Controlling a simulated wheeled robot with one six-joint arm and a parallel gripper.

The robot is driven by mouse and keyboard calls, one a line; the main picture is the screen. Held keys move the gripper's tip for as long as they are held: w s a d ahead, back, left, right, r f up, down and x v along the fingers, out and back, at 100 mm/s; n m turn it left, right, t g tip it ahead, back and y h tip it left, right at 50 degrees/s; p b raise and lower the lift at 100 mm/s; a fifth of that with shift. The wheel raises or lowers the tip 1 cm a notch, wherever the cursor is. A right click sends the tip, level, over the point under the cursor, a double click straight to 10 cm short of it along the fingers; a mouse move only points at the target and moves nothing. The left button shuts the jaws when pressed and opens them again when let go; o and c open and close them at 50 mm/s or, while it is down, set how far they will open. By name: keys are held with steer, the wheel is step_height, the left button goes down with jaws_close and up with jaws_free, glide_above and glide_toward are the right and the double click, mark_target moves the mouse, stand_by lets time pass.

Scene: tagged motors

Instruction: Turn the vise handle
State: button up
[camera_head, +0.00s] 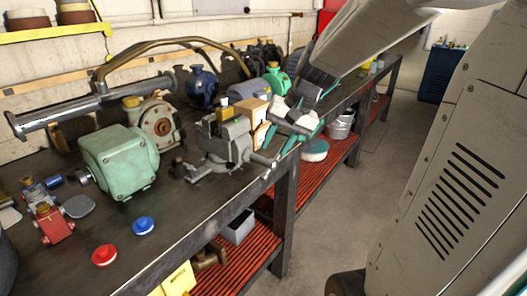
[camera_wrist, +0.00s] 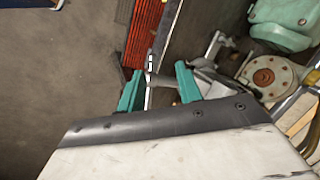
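The grey metal vise (camera_head: 228,145) stands at the front edge of the workbench, left of my gripper in the head view. Its handle (camera_head: 262,160) sticks out to the right past the bench edge. My gripper (camera_head: 278,146) is beside and slightly above the handle, with its teal fingers spread apart. In the wrist view my gripper (camera_wrist: 158,74) is open, and the grey handle end (camera_wrist: 160,80) shows in the gap between the two fingers. I cannot tell whether either finger touches it. The vise body (camera_wrist: 210,84) is partly hidden behind the right finger.
The dark workbench (camera_head: 165,230) carries a green motor box (camera_head: 120,160), a red button (camera_head: 104,255) and a blue button (camera_head: 143,226). A red slatted shelf (camera_head: 245,268) runs below, holding a grey bin (camera_head: 238,226). The floor (camera_head: 370,170) on the right is clear.

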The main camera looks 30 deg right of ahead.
steer(key=w+d+f+m+t, duration=0.1)
steer(key=w+d+f+m, duration=0.15)
steer(key=d, duration=0.25)
steer(key=w+d+f+m+t, duration=0.1)
steer(key=w+d, duration=0.2)
steer(key=d, duration=0.2)
steer(key=x, duration=0.8)
steer(key=shift+f, duration=0.15)
steer(key=shift+d, duration=0.1)
jaws_close()
